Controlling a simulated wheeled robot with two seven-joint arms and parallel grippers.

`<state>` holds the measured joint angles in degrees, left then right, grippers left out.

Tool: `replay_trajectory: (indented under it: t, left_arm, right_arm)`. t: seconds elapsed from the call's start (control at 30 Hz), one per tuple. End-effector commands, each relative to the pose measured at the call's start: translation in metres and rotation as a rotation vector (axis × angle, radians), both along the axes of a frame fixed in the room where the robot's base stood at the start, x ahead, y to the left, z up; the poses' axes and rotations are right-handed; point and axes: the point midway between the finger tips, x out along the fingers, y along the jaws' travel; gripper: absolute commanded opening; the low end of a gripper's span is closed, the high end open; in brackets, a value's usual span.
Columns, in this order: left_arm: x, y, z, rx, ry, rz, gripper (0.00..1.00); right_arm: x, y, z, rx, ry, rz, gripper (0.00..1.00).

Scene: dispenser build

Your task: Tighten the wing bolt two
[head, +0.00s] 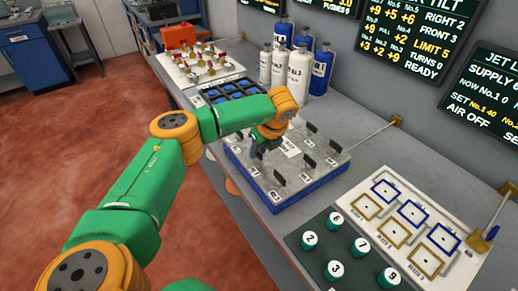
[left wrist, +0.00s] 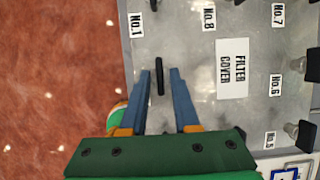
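The filter cover (head: 322,172) is a grey metal plate on a blue base, with several dark wing bolts standing around its edge; it fills much of the left wrist view (left wrist: 205,125). My left gripper (head: 262,148) is low over the cover's left part. In the left wrist view my left gripper (left wrist: 160,92) is open, its blue fingers on either side of a thin black wing bolt (left wrist: 160,75), with gaps on both sides. This bolt stands below the No.1 label (left wrist: 136,25); its own label is not visible. My right gripper is not in view.
White and blue bottles (head: 298,67) stand behind the cover. A dark grid tray (head: 222,95) and a white board with fittings (head: 205,65) lie beyond it. Numbered green-capped pieces (head: 335,270) and a framed white panel (head: 405,220) are at the near right.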

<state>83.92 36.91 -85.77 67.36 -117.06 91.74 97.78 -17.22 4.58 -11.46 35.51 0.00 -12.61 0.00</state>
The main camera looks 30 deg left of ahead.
Motion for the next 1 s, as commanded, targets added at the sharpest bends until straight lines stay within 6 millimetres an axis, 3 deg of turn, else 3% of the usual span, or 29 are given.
replay_trajectory:
  t: [0.37, 1.0]
  left_arm:
    - [-0.001, 0.000, -0.002, -0.002, 0.000, -0.091, 0.00]
    - [-0.004, 0.004, -0.004, -0.002, 0.001, -0.666, 0.00]
  right_arm:
    - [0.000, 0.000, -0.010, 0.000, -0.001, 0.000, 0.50]
    - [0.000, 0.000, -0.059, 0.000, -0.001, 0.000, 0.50]
